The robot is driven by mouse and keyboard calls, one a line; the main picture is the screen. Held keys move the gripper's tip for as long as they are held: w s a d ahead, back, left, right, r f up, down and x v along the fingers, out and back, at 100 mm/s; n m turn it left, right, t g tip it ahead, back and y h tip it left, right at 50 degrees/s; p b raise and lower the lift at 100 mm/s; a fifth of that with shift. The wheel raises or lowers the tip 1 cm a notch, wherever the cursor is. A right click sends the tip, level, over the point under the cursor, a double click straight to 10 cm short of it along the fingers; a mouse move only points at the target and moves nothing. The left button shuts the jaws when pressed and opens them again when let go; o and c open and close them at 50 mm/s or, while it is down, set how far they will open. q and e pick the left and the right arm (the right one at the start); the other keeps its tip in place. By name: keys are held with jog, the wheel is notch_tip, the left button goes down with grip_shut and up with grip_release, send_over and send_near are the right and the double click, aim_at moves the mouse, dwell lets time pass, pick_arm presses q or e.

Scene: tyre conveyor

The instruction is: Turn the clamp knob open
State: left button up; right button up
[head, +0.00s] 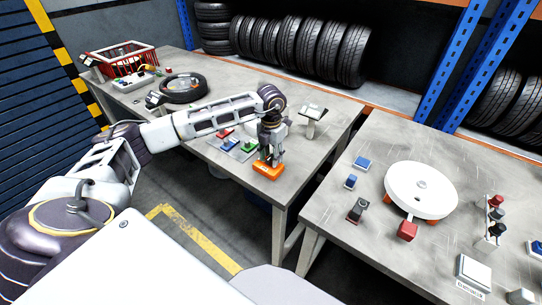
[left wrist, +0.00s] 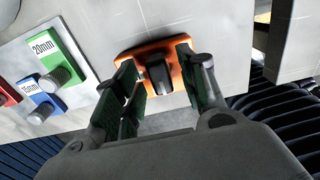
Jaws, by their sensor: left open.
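The clamp is an orange plate (head: 268,170) at the front edge of the left table in the head view. In the left wrist view its black knob (left wrist: 159,74) stands on the orange plate (left wrist: 128,55). My left gripper (head: 270,157) points down right above the clamp. In the left wrist view the open fingers of my left gripper (left wrist: 155,80) are on either side of the knob, with visible gaps. I cannot tell how deep the fingers reach along the knob. In the head view the gripper hides the knob. My right gripper is not in view.
Red, blue and green labelled blocks (head: 236,145) sit left of the clamp. A white-topped stand (head: 312,113) is behind the gripper. A tyre (head: 184,90) and a red basket (head: 125,62) lie farther back. A white turntable (head: 421,188) is on the right table.

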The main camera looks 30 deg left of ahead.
aim_at(271, 157)
pick_arm(q)
notch_tip(271, 157, up, 12)
dwell(0.6)
jog(key=shift+f, duration=0.1)
dwell(0.6)
